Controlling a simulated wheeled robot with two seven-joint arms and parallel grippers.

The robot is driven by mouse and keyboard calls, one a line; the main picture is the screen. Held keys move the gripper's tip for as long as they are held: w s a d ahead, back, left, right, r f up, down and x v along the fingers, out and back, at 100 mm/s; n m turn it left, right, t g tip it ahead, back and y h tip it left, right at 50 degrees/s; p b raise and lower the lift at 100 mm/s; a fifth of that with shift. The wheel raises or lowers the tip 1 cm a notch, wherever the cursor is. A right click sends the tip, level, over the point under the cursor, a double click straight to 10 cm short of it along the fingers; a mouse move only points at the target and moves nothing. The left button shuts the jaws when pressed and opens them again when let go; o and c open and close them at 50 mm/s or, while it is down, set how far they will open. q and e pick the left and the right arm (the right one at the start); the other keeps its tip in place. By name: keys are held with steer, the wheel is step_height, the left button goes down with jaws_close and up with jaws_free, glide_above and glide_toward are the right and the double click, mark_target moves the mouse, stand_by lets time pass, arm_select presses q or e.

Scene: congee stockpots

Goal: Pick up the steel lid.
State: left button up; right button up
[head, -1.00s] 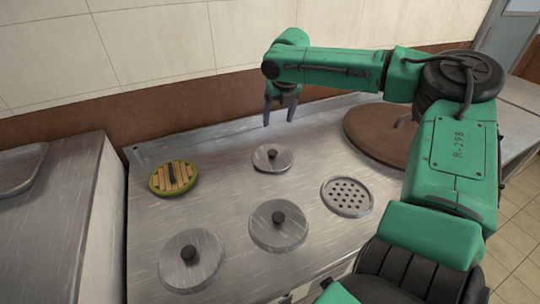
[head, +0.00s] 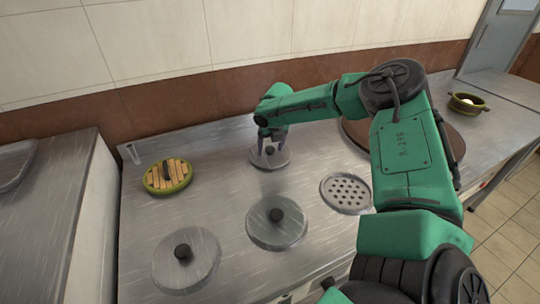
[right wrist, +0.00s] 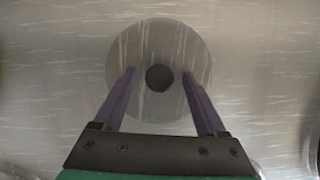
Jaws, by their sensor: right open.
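Several round steel lids with black knobs lie on the steel counter. The small steel lid (head: 268,159) is at the back, with my right gripper (head: 269,146) over it, its fingers pointing down on either side of the knob. In the right wrist view this lid (right wrist: 160,42) lies flat, and its black knob (right wrist: 159,78) sits between the two open fingers of my right gripper (right wrist: 159,75), touching neither. Two larger steel lids lie nearer, one at the middle (head: 277,232) and one at the front left (head: 184,268). My left gripper is not in view.
A green-rimmed slatted wooden lid (head: 168,185) lies at the left. A perforated steel disc (head: 346,193) lies to the right. A large brown round lid (head: 356,131) is partly behind my right arm. A green bowl (head: 468,103) stands at the far right. The wall is close behind.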

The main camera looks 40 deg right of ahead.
steer(key=c, duration=1.2)
jaws_close()
